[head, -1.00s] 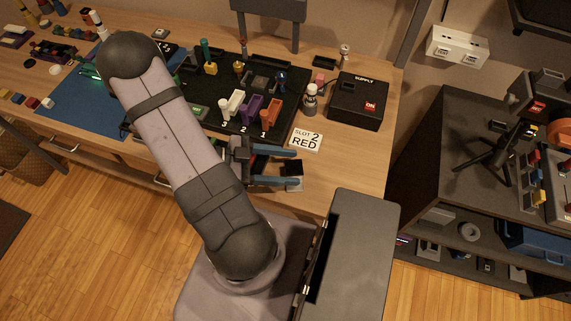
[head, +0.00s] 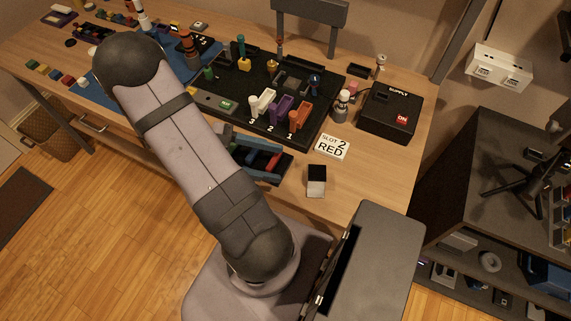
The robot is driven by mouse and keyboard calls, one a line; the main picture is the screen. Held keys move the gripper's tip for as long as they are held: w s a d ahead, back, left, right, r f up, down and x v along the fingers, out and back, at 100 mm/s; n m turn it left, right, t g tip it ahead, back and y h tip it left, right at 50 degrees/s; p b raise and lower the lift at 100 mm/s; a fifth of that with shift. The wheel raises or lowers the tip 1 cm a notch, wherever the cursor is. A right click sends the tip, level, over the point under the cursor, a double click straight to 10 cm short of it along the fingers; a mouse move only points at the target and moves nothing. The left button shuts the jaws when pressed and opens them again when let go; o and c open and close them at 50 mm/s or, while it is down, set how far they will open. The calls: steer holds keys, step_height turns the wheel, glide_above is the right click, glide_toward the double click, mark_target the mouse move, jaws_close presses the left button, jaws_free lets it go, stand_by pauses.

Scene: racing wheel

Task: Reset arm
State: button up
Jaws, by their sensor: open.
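My gripper (head: 281,164) shows only in part, low over the front of the workbench, with its wrist hidden behind my own arm. Its two blue fingers are apart and it is open, pointing right. A dark tray-like thing with a red part (head: 273,162) shows between and below the fingers; whether they touch it I cannot tell. A small black and white block (head: 316,181) stands on the wood to the right of the fingertips, apart from them.
A black board (head: 300,84) holds white, purple and orange pieces (head: 295,120) marked 3, 2, 1. A card reading "SLOT 2 RED" (head: 331,147) and a black supply box (head: 389,112) lie to the right. A dark grey panel (head: 375,265) stands at the front. Bench wood around the block is clear.

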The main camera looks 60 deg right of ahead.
steer(key=shift+v, duration=0.8)
